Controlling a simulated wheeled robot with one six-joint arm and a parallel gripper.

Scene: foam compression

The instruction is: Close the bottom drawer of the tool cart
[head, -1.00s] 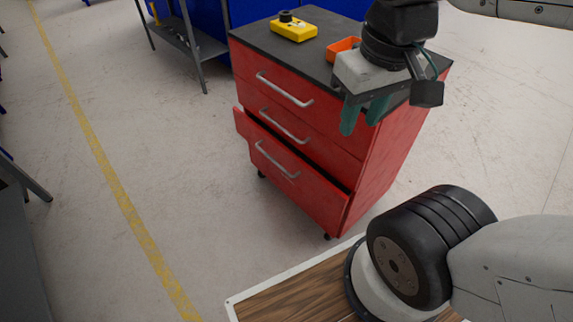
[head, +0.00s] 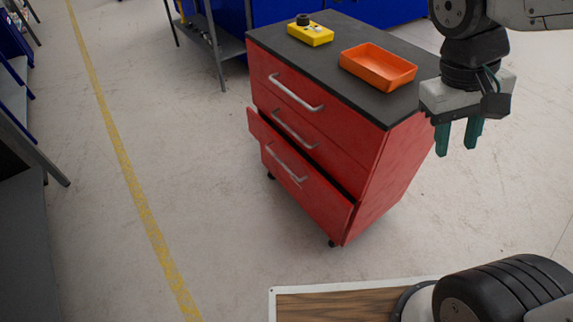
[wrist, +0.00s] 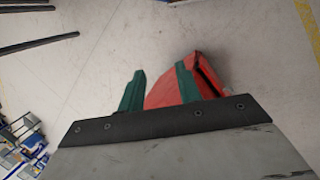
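The red tool cart (head: 385,176) stands in the middle of the head view, with three drawers on its left-facing front. The bottom drawer (head: 300,182) is pulled partly out, with a dark gap above its front panel. The middle drawer (head: 310,140) and top drawer (head: 310,102) look shut. My gripper (head: 459,138) points down beside the cart's right side, with its green fingers apart and nothing between them. In the wrist view my gripper (wrist: 156,88) shows both fingers spread, and part of the red cart (wrist: 170,90) lies beyond them.
A yellow device (head: 310,35) and an orange tray (head: 378,67) sit on the cart's black top. A grey shelf (head: 215,42) and blue cabinets stand behind. The floor left of the cart is clear up to a yellow line (head: 130,180).

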